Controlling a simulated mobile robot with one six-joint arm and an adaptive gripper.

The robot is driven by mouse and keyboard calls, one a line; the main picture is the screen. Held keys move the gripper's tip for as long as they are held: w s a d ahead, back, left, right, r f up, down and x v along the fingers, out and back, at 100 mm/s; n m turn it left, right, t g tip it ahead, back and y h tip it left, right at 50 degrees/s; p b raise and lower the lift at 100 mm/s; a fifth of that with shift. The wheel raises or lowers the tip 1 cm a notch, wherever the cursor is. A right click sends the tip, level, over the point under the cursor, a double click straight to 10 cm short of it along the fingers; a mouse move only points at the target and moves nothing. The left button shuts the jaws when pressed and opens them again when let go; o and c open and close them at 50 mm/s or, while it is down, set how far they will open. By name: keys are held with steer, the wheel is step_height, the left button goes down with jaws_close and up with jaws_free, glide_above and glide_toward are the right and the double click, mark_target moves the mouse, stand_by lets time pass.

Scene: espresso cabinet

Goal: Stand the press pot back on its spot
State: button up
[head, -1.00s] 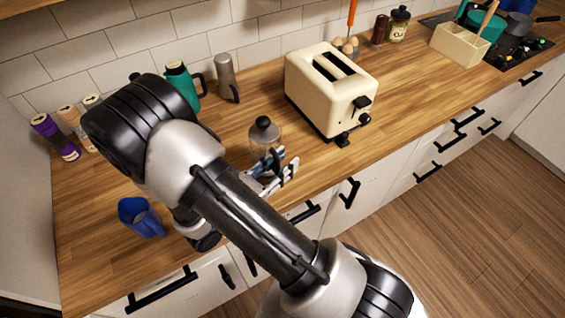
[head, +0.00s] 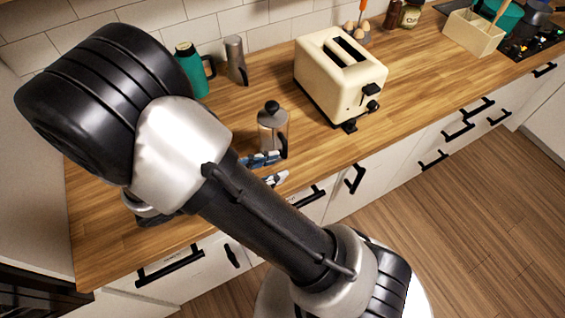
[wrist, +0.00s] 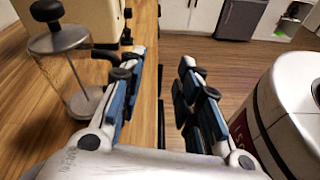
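The press pot (head: 272,131) stands upright on the wooden counter. It has a clear glass body, a metal lid and a round black knob; its dark handle faces right in the head view. In the wrist view the press pot (wrist: 75,65) is at the left, outside my fingers. Its handle reaches towards my left finger; I cannot tell whether they touch. My gripper (wrist: 162,65) is open, with nothing between its fingers. In the head view my gripper (head: 268,170) is just in front of the pot, near the counter's front edge, partly hidden by my arm.
A cream toaster (head: 340,78) stands right of the pot. A green mug-like flask (head: 190,68) and a grey pitcher (head: 236,60) stand behind, by the tiled wall. A wooden caddy (head: 474,34) is farther right. Bare counter lies between pot and toaster.

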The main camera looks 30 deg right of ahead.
steer(key=s+r+m+t+y, duration=0.4)
steer(key=s+r+m+y, duration=0.5)
steer(key=r+m+y, duration=0.5)
steer(key=shift+s+r+m+t+y, duration=0.15)
steer(key=shift+r+m+t+y, duration=0.35)
steer(key=shift+m, duration=0.6)
